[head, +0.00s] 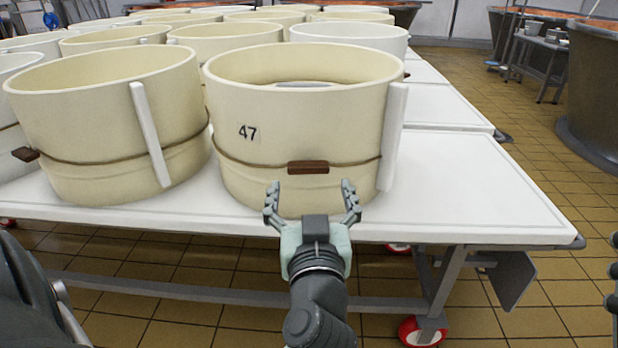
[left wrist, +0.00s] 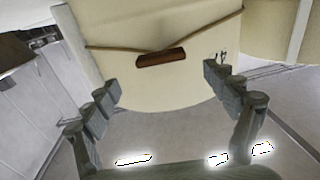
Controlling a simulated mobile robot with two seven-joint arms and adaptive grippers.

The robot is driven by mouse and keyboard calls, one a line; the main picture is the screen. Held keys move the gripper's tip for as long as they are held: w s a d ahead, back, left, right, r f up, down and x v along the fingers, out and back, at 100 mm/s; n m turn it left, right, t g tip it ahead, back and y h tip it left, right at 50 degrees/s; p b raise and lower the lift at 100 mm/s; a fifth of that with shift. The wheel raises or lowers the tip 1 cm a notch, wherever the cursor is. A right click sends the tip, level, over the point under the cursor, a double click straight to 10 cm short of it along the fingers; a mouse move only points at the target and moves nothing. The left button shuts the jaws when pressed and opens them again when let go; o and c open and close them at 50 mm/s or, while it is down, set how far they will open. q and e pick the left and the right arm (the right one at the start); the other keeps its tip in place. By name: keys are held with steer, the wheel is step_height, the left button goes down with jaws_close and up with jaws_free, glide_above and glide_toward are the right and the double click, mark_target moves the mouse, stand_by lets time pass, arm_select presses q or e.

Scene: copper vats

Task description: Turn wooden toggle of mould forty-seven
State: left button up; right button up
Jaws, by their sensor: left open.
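Mould forty-seven (head: 245,180) is a round cream tub with a black "47" label, standing on a white table. A brown cord circles it, and its short brown wooden toggle (head: 308,167) lies nearly level across the cord at the front. My left gripper (head: 311,188) is open and empty, just below and in front of the toggle. In the left wrist view, the toggle (left wrist: 161,58) shows slightly tilted, beyond the gap between the open fingers (left wrist: 160,87). Dark grey parts at the right edge of the head view may belong to my right gripper; its jaws cannot be made out.
A similar mould (head: 100,135) stands close on the left, with more moulds behind. A white strip (head: 393,135) stands against mould forty-seven's right side. The white tabletop (head: 470,190) is clear to the right. Copper vats (head: 600,100) stand beyond the tiled floor.

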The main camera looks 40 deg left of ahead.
mark_target(309, 171)
arm_select(q)
steer(key=x, duration=0.6)
steer(key=shift+w+a, duration=0.25)
steer(key=shift+a, duration=0.1)
steer(key=shift+p, duration=0.3)
steer(key=c, duration=1.1)
